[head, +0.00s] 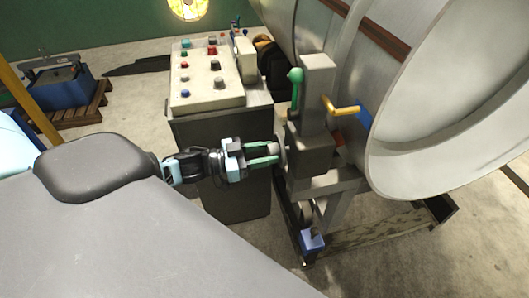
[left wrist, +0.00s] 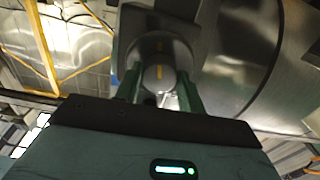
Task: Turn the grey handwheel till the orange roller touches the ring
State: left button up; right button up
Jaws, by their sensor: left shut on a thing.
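My left gripper (head: 264,155) reaches in from the left with green fingers, shut on the grey handwheel (head: 282,148) on the side of a dark grey column. The large grey ring (head: 385,150) stands just right of the column. My right gripper is not in view.
A control cabinet (head: 222,150) with coloured buttons stands close behind my left gripper. A blue box on a pallet (head: 75,112) is at the far left.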

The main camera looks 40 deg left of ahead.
pick_arm(q)
jog(key=shift+m, duration=1)
jog(key=o, duration=1)
jog(key=shift+s+a, duration=0.1)
jog(key=shift+v, duration=3.8)
